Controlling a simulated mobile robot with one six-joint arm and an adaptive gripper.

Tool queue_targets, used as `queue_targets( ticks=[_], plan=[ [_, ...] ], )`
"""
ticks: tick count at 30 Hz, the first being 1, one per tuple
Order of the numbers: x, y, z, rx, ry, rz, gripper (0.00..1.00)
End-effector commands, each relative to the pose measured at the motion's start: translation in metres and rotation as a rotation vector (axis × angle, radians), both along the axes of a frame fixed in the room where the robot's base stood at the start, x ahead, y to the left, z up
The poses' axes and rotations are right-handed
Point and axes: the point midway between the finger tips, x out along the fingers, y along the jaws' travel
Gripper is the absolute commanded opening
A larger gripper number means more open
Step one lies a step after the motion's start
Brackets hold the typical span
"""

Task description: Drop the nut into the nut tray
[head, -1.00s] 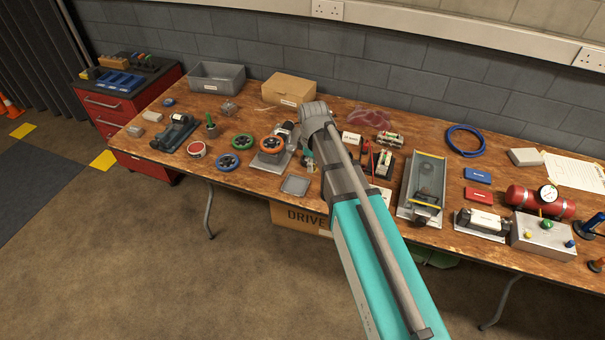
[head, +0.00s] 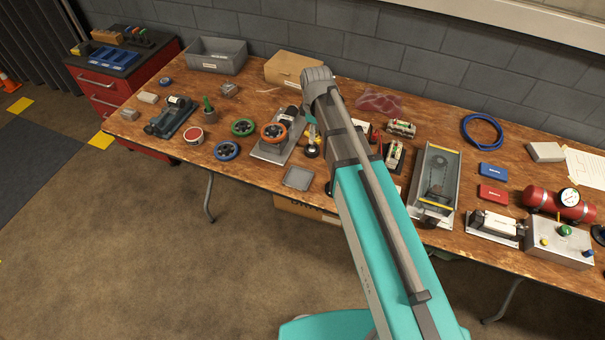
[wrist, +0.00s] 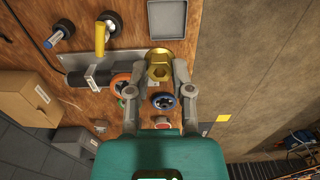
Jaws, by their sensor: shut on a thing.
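A brass nut (wrist: 159,72) is held between the fingertips of my gripper (wrist: 160,66) in the wrist view. My gripper is shut on it. The grey square nut tray (wrist: 185,20) lies on the table beyond the nut, near the table edge, and looks empty. In the head view the tray (head: 298,179) is near the front edge, left of my arm. The nut and fingertips cannot be made out in the head view, where my arm covers part of the area.
An orange wheel (head: 274,133) on a grey plate stands behind the tray. A blue wheel (head: 227,150) and a green wheel (head: 243,127) lie to the left. In the wrist view a yellow upright handle (wrist: 101,38) stands left of the nut. Bare wood surrounds the tray.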

Motion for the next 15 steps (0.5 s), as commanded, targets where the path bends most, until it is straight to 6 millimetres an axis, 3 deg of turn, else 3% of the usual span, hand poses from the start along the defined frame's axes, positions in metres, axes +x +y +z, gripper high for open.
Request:
queue_targets(
  ticks=[15],
  plan=[
    [0.0033, -0.0112, -0.0040, 0.000, 0.000, -0.020, 0.00]
  ],
)
